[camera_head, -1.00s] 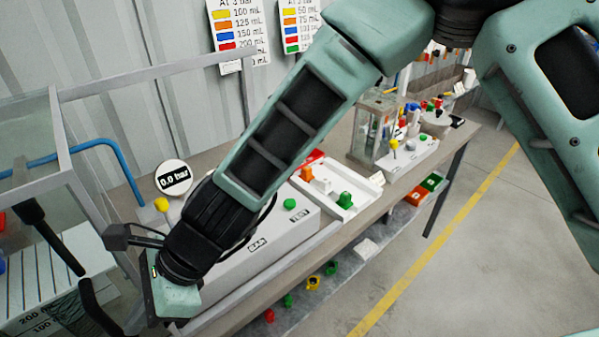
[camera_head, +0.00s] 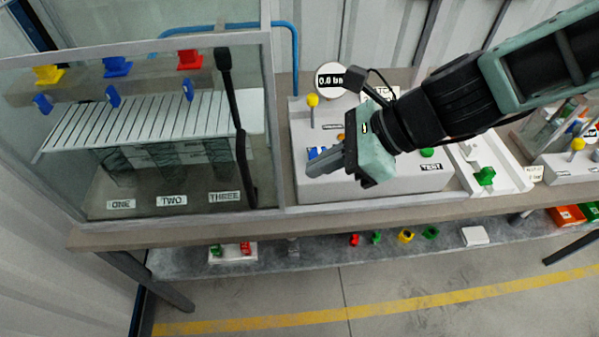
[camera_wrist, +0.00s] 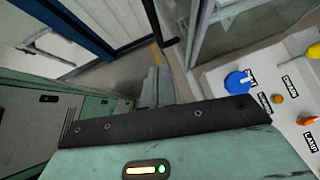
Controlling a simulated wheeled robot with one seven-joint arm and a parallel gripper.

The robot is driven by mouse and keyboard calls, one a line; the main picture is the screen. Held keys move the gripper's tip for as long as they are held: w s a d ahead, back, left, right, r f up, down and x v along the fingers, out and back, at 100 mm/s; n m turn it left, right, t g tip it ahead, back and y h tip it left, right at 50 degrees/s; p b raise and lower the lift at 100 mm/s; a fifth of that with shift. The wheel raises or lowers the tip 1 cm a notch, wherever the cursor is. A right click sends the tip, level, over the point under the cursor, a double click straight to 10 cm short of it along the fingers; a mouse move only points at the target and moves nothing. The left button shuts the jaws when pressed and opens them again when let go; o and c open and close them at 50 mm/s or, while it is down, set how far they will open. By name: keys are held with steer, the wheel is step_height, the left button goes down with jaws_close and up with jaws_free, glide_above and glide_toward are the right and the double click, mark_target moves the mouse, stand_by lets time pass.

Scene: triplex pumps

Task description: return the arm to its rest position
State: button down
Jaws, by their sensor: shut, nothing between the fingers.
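My gripper (camera_head: 325,163) is at the end of my green arm, which reaches in from the upper right in the head view. Its fingers are shut with nothing between them and point left, in front of and over the grey control box (camera_head: 425,176). In the wrist view the shut fingers (camera_wrist: 158,85) point away toward the floor and the bench's side. I cannot tell the exact gap between the gripper and the box.
A glass tank (camera_head: 270,120) with a black handle stands left of the gripper. A gauge (camera_head: 331,78) reading 0.0 and a yellow-knobbed lever (camera_head: 313,100) rise by the box. A white tray (camera_head: 508,180) lies right. Several small coloured parts sit on the lower shelf (camera_head: 330,257).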

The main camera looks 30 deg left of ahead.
steer(key=s+d+n+t+h+b, duration=0.1)
steer(key=s+d+n+t+h, duration=0.1)
steer(key=d+n, duration=0.8)
steer(key=s+d+r+n+t+h+b, duration=0.1)
steer(key=s+d+n+h, duration=0.3)
steer(key=d+n, duration=0.6)
steer(key=d+t+h, duration=0.1)
steer(key=d+h, duration=0.1)
steer(key=d, duration=0.6)
steer(key=shift+d+r+n+b, duration=0.2)
steer(key=shift+n+b, duration=0.1)
steer(key=shift+n, duration=0.1)
steer(key=shift+s, duration=0.1)
